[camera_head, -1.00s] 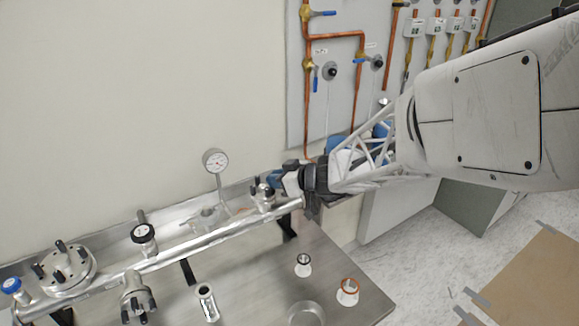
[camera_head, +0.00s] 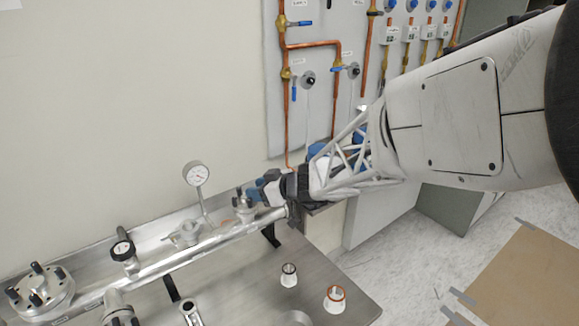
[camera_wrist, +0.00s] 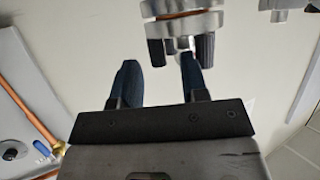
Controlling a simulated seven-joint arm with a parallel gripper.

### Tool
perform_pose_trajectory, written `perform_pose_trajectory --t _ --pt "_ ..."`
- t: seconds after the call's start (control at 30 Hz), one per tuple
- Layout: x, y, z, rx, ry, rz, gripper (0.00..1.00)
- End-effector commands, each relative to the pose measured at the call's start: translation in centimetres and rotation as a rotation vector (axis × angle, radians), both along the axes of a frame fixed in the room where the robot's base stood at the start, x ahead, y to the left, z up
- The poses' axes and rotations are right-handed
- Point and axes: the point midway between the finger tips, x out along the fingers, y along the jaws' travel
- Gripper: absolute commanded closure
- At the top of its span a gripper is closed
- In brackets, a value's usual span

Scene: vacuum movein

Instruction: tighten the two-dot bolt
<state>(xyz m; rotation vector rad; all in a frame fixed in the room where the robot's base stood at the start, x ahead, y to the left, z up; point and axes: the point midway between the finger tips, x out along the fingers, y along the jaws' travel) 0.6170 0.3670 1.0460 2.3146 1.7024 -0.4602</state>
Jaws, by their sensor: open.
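My gripper (camera_head: 256,191) is at the right end of the silver pipe, beside a small fitting with dark bolts (camera_head: 243,204). In the wrist view my gripper (camera_wrist: 160,76) is open, its two dark blue fingers apart with nothing held between them. Just beyond the fingertips is a metal flange joint (camera_wrist: 180,28) with a copper-coloured ring. A dark bolt (camera_wrist: 157,52) hangs at its left and another dark bolt (camera_wrist: 205,47) at its right, close to the right finger. I cannot make out dots on any bolt.
A pressure gauge (camera_head: 196,174) stands behind the silver pipe (camera_head: 190,257). A large bolted flange (camera_head: 42,291) is at the left. A wall panel (camera_head: 320,75) carries copper pipes.

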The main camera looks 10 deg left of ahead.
Motion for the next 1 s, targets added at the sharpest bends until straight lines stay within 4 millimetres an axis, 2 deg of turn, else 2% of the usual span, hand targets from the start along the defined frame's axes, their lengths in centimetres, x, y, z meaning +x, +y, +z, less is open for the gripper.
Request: perform_pose_trajectory --t 0.37,1.0 --pt "0.27 -0.06 -0.04 0.0 0.001 0.099 0.59" --pt "0.68 -0.08 -0.06 -0.001 0.002 0.37 0.59"
